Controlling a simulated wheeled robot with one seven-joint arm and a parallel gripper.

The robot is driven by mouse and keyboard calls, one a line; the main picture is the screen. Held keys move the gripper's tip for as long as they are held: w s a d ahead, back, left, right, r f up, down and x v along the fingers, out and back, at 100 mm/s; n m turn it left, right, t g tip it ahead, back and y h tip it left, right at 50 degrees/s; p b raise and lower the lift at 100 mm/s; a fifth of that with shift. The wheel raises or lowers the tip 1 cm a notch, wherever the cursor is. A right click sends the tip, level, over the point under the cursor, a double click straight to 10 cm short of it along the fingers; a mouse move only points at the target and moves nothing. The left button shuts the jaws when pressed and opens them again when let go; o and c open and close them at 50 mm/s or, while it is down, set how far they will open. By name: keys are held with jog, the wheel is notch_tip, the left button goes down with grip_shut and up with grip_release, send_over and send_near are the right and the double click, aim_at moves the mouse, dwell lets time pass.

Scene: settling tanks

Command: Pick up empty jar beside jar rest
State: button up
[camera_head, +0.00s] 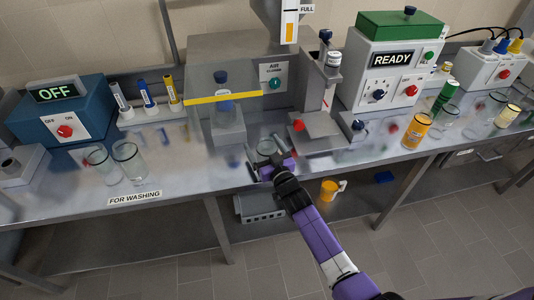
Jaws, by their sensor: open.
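A clear, empty-looking jar (266,147) stands on the metal bench, left of a grey raised stand with a flat plate (322,127) that may be the jar rest. My gripper (270,162) is open at the bench's front edge, just in front of this jar. Its fingers spread left and right near the jar's lower part, which they partly hide. I cannot tell whether they touch the glass.
Two clear jars (129,160) stand at left behind a "FOR WASHING" label (135,198). A cabinet with a yellow-edged clear shield (222,97) stands behind the gripper. A READY machine (390,75) and several jars and tins are at right.

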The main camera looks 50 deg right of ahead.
jog(key=c, duration=1.4)
jog(key=shift+c, duration=1.1)
jog(key=shift+r, duration=0.15)
